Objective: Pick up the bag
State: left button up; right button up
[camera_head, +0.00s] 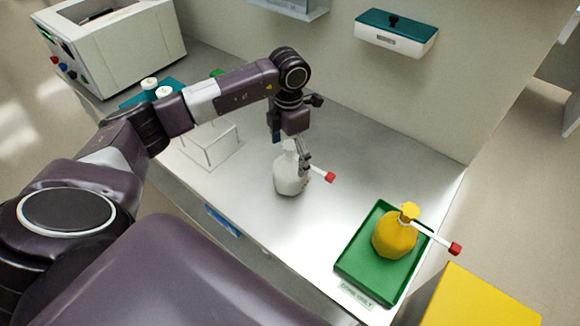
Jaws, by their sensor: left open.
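Two bag-like things with a narrow neck show, each with a thin white stem ending in a red tip at its side. The white bag (289,182) stands upright on the steel bench, mid-picture. The yellow bag (394,238) stands in a green tray (357,272) at the right. My left gripper (304,168) is open and points down at the upper right side of the white bag, by its stem. I cannot tell whether the fingers touch it. The fingers partly cover its neck. My right gripper is not in view.
A clear box (212,145) and white-capped containers (164,92) stand left of the white bag. A white machine (115,45) is at the back left. A teal-lidded box (396,33) hangs on the wall. A yellow bin (480,298) is at lower right. The bench's back right is clear.

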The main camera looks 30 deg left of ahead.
pick_arm(q)
jog(key=f, duration=0.2)
jog(key=shift+w+d+f+p, duration=0.1)
jog(key=shift+w+f+p, duration=0.15)
jog(key=shift+f+p, duration=0.05)
jog(key=shift+f, duration=0.4)
jog(key=c, duration=1.6)
jog(key=shift+r, duration=0.1)
jog(key=c, duration=0.5)
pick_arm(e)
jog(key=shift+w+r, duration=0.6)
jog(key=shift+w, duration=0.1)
